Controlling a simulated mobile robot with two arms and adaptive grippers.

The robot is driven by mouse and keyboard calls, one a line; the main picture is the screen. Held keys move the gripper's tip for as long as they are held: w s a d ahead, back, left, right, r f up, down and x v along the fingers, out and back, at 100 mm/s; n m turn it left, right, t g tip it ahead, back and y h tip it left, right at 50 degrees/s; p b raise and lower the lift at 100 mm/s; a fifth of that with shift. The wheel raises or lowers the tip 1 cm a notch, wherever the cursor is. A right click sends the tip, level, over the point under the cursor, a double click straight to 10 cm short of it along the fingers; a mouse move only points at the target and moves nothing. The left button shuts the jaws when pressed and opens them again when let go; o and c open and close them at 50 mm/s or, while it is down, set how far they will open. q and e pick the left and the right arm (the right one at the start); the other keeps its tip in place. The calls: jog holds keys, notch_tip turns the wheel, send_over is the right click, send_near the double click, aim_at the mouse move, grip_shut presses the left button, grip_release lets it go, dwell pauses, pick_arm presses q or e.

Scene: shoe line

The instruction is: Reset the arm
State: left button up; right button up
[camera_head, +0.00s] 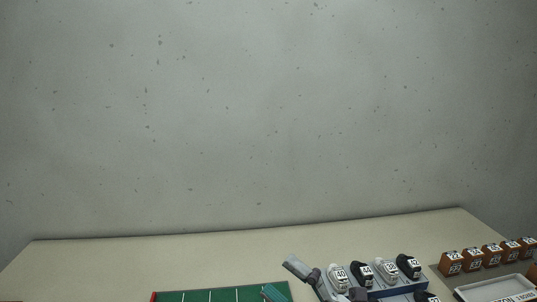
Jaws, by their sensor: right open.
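My right gripper (286,279) shows at the bottom of the head view, right of centre, and its lower part is cut off by the frame edge. One grey finger points up and to the left, and the jaws are open. I see nothing held between them. A teal piece lies at the right end of the green mat; I cannot tell whether it is a fingertip. My left gripper is not in view.
A green mat (196,296) with white lines lies at the bottom. Numbered shoes (386,270) stand on a blue-grey rack just right of the gripper. Several brown numbered boxes (474,258) and a pale tray (490,288) are further right. The table's back and left are clear.

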jog(key=w+d+f+m+t+h, duration=0.2)
jog(key=d+f+m+t+h, duration=0.15)
jog(key=d+m+h, duration=0.4)
jog(key=w+d+f+m+t+h, duration=0.3)
jog(key=d+m+t+h, duration=0.2)
jog(key=m+h, duration=0.5)
jog(key=s+d+f+m+g+h, duration=0.3)
jog(key=d+f+m+g, duration=0.25)
jog(key=f, duration=0.45)
jog(key=s+f+m+g+y, duration=0.1)
jog(key=s+f+m+g, duration=0.1)
jog(key=s+f+g, duration=0.7)
jog(key=s+f+m+g, duration=0.1)
jog(key=s+f+g, duration=0.1)
jog(key=s+f, duration=0.75)
jog(key=s+f+g, duration=0.1)
jog(key=s+f, duration=0.1)
jog(key=f, duration=1)
jog(key=s+f+g, duration=0.1)
jog(key=s+f, duration=0.1)
jog(key=f, duration=1)
jog(key=s+d+f, duration=0.2)
jog(key=s+f, duration=1.3)
jog(key=shift+d+f+g, duration=0.15)
jog(key=shift+d+g, duration=0.15)
jog(key=shift+d, duration=0.05)
